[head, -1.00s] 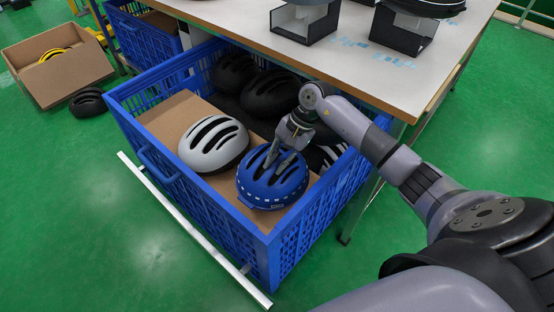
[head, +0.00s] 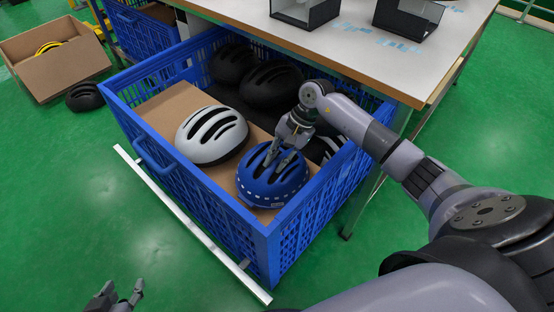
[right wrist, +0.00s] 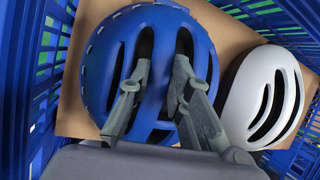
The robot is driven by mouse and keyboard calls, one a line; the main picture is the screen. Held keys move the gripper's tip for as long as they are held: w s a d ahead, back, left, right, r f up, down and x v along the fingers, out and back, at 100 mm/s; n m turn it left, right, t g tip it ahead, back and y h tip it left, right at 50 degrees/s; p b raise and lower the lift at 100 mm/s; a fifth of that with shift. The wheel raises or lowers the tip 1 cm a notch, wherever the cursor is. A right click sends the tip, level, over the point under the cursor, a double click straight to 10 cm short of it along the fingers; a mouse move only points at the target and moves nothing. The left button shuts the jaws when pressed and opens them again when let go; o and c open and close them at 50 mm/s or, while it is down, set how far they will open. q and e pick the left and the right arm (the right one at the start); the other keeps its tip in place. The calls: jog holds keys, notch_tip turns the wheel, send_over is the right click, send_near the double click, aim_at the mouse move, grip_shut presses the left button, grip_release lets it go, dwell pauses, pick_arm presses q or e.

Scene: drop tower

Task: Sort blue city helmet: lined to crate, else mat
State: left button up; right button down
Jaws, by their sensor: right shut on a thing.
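The blue city helmet (head: 271,183), with a band of pale squares around its lower edge, sits in the near part of the blue crate (head: 258,229), over cardboard. My right gripper (head: 279,161) reaches down onto it from above and is shut on it. In the right wrist view, the fingers (right wrist: 158,83) go into the vents of the blue helmet (right wrist: 104,62). The helmet's inside is hidden. My left gripper (head: 122,298) is at the bottom left, empty, with its fingers apart. No mat can be made out.
A white helmet (head: 202,147) lies close to the blue one, left of it in the head view. Black helmets (head: 268,86) fill the crate's back. A table (head: 300,50) with dark stands is behind. A cardboard box (head: 60,72) and a black helmet (head: 84,97) are on the floor.

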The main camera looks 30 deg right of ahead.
pick_arm(q)
jog(key=shift+w+d+r+t, duration=0.2)
jog(key=shift+w+r+t, duration=0.25)
jog(key=shift+w, duration=0.15)
pick_arm(e)
jog(key=shift+f, duration=0.1)
dwell(0.4)
jog(key=shift+f, duration=0.1)
pick_arm(q)
jog(key=shift+w+d+r, duration=0.15)
jog(key=shift+w+r, duration=0.2)
jog(key=shift+w, duration=0.05)
jog(key=shift+w+d+r+t+h+b, duration=0.2)
jog(key=shift+w+d+r+t+b, duration=0.1)
jog(key=shift+w+r+t, duration=0.3)
jog(key=shift+w+d+r+t+h+b, duration=0.2)
jog(key=shift+w+r+t+b, duration=0.05)
jog(key=shift+w+r+t, duration=0.25)
pick_arm(e)
jog(key=shift+f, duration=0.3)
dwell(0.3)
pick_arm(q)
jog(key=shift+s, duration=0.1)
pick_arm(e)
jog(key=c, duration=1.4)
grip_release()
jog(key=c, duration=0.3)
